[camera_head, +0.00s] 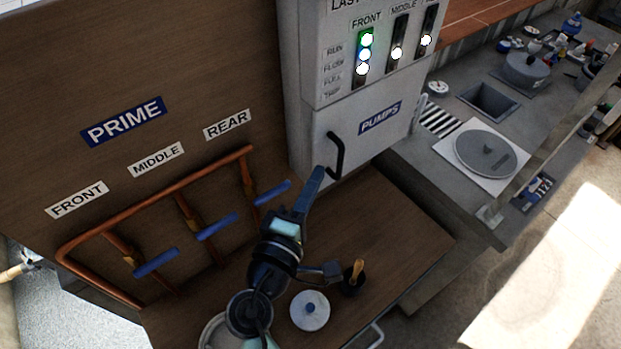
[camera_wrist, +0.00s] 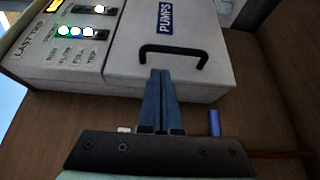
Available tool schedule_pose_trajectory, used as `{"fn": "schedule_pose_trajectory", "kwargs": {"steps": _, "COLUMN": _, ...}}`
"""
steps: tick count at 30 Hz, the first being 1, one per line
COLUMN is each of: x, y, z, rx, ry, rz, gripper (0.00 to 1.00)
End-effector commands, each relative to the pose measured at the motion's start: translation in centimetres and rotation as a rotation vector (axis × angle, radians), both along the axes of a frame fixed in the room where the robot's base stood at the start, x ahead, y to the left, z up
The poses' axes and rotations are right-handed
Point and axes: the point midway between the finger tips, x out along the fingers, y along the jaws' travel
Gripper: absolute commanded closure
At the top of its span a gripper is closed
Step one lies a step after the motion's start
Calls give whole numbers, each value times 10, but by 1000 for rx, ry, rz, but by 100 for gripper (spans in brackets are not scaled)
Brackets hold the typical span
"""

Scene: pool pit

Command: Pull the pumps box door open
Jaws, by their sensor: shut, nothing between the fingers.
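The pumps box door (camera_head: 372,130) is a light grey panel with a blue PUMPS label, on the lower part of the grey box. It looks closed. Its black bar handle (camera_head: 337,155) is on the door's left side in the head view. In the wrist view the handle (camera_wrist: 174,54) lies across the door (camera_wrist: 125,50), just beyond my fingertips. My gripper (camera_head: 318,172) is shut and empty, with its blue fingers together. Its fingertips (camera_wrist: 161,72) are close to the handle; I cannot tell whether they touch it.
A panel with status lights (camera_head: 364,55) is above the door. Copper pipes with blue valve handles (camera_head: 217,227) are on the wooden wall at left. A white round lid (camera_head: 310,310) and a dark pot with a wooden handle (camera_head: 353,279) are on the wooden shelf (camera_head: 405,235) below.

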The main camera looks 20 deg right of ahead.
Motion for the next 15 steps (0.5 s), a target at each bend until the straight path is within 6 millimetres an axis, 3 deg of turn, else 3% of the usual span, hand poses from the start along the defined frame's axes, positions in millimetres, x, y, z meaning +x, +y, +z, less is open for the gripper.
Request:
{"fn": "schedule_pose_trajectory", "kwargs": {"steps": 6, "x": 28, "y": -23, "z": 2, "rx": -1, "ry": -1, "rz": -1, "gripper": 100}}
{"fn": "schedule_pose_trajectory", "kwargs": {"steps": 15, "x": 40, "y": -34, "z": 0, "rx": 0, "ry": 0, "rz": 0, "gripper": 100}}
